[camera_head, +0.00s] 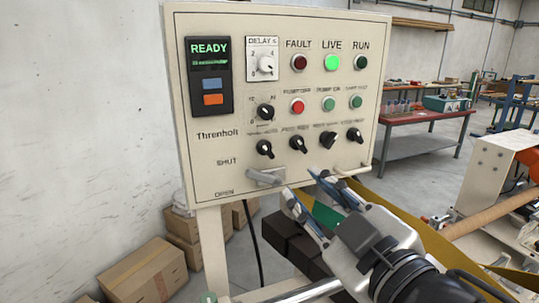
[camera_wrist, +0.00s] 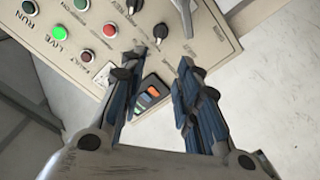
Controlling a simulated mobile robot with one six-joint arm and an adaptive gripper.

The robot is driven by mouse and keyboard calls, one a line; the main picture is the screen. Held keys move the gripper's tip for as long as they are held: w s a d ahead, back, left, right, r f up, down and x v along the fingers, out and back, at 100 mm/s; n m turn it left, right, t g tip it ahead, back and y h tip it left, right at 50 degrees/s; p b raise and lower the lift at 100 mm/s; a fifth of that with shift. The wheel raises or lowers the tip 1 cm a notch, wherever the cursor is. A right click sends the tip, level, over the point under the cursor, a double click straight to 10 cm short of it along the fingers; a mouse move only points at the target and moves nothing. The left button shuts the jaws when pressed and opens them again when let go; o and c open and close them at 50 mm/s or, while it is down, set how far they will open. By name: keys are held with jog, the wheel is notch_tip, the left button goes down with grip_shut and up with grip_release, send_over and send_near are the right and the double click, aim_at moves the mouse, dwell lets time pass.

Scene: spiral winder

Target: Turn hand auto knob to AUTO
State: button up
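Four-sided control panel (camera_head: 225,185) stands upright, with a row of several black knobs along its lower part. Among them are a left knob (camera_head: 265,149), a second knob (camera_head: 297,145), a third knob (camera_head: 328,140) and a right knob (camera_head: 354,136). Their labels are too blurred to tell which is the hand auto knob. My gripper (camera_head: 302,184) is open and empty, in front of and below this row. In the wrist view, a black knob (camera_wrist: 160,32) shows beyond the gap between the fingers of my gripper (camera_wrist: 161,60), apart from them.
A grey lever (camera_head: 266,177) and a bar handle (camera_head: 351,169) jut from the panel's lower edge. Buttons, a lit green LIVE lamp (camera_head: 332,62) and a READY display (camera_head: 209,48) sit above. Cardboard boxes (camera_head: 146,272) lie below left. Yellow machine parts stand at right.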

aim_at(267, 151)
jog(key=p+x, duration=0.3)
jog(key=x, duration=1.4)
jog(key=shift+w+a, duration=0.1)
jog(key=shift+w, duration=0.1)
grip_shut()
